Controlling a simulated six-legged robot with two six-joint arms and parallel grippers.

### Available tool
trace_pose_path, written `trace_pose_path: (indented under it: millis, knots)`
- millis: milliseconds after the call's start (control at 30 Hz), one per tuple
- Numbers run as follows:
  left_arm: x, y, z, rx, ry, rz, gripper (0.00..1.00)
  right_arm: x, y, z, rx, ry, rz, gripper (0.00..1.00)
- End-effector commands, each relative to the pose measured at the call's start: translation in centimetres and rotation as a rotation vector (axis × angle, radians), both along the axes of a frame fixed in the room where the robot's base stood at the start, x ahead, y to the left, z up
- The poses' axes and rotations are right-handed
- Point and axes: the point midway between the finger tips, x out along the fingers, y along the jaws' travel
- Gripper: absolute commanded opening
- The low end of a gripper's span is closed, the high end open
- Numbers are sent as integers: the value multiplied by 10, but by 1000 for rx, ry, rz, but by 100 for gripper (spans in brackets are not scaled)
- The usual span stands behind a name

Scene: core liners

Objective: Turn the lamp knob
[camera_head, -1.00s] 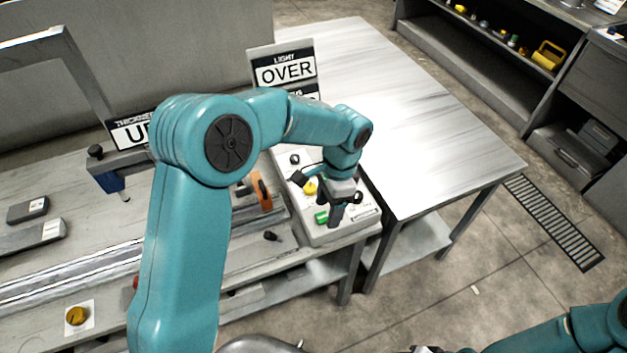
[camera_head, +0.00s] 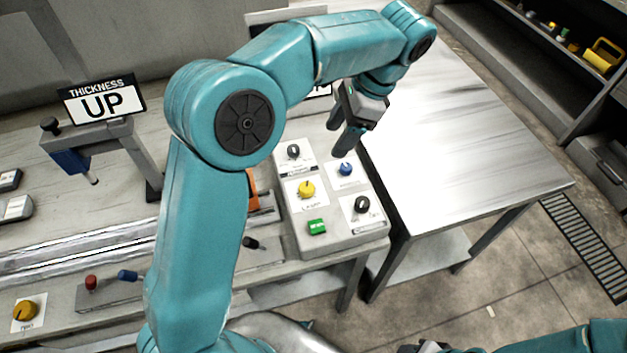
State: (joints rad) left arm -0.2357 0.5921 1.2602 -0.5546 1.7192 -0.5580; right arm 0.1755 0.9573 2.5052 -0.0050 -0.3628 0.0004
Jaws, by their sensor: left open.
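A sloped grey control panel (camera_head: 335,243) at the bench's right end carries several controls: a black knob (camera_head: 293,151) at the back left, a blue knob (camera_head: 345,169) at the back right, a yellow knob (camera_head: 306,189) at middle left, another black knob (camera_head: 361,204) at right and a green button (camera_head: 316,227) in front. Their small labels are unreadable, so I cannot tell which is the lamp knob. My left gripper (camera_head: 342,133) is open and empty, above the panel's back edge near the blue knob.
A bare metal table (camera_head: 470,150) stands to the right.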

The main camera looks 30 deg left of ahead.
Motion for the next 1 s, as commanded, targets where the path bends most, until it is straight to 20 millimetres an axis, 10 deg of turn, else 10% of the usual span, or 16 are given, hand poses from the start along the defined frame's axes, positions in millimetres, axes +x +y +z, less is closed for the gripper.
trace_pose_path:
  millis: [700,1000]
  knots:
    - [-41,40,-128,-1,4,-2,63,0,0,-14,0,0,-1,46]
    - [-44,47,-151,-1,0,-2,63,0,0,-14,0,0,0,46]
